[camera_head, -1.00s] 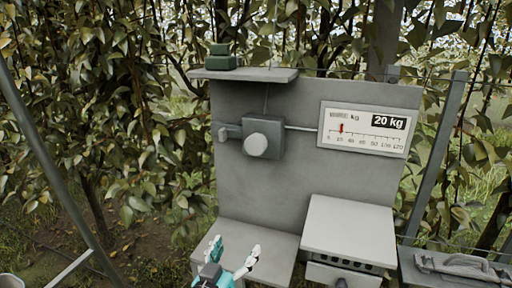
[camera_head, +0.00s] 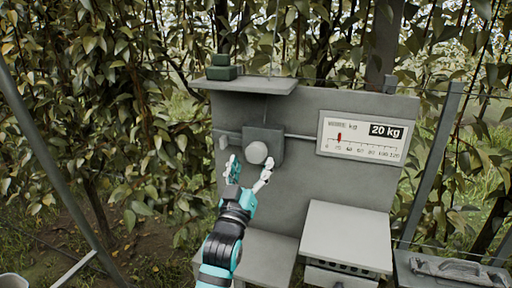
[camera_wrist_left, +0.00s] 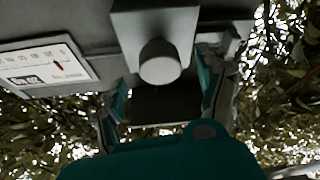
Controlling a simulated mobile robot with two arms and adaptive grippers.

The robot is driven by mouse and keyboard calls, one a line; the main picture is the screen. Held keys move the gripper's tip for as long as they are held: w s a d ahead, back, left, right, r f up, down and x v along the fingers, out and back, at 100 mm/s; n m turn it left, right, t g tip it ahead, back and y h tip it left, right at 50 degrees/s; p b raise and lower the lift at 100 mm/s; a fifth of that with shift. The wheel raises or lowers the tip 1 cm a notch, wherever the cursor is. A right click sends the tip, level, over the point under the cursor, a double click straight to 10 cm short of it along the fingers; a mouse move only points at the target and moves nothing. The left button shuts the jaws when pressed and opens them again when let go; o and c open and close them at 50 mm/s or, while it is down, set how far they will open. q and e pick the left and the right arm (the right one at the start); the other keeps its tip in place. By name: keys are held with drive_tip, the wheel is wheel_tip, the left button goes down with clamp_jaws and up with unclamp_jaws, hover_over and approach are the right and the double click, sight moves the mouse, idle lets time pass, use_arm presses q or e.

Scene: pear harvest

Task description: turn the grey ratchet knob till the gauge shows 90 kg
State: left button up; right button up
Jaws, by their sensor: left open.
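The grey ratchet knob (camera_head: 257,153) is a round disc on a grey box (camera_head: 268,136) fixed to an upright grey board. The gauge (camera_head: 361,137), a white panel to its right, reads 20 kg, with a red pointer near the low end of its scale. My left gripper (camera_head: 249,172) is open just below and in front of the knob, its fingers spread to either side. In the left wrist view the knob (camera_wrist_left: 160,62) sits between and beyond the open fingers; I see no contact. My right gripper is not in view.
A shelf (camera_head: 246,84) with a green block (camera_head: 221,68) juts out above the knob. A grey box-like unit (camera_head: 347,236) stands below the gauge. A grey case (camera_head: 455,270) lies at the lower right. Foliage surrounds the board.

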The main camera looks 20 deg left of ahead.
sight(254, 157)
use_arm(q)
drive_tip(key=p+x, duration=0.1)
drive_tip(key=x, duration=0.4)
drive_tip(key=c, duration=1.2)
drive_tip(key=shift+m, duration=0.3)
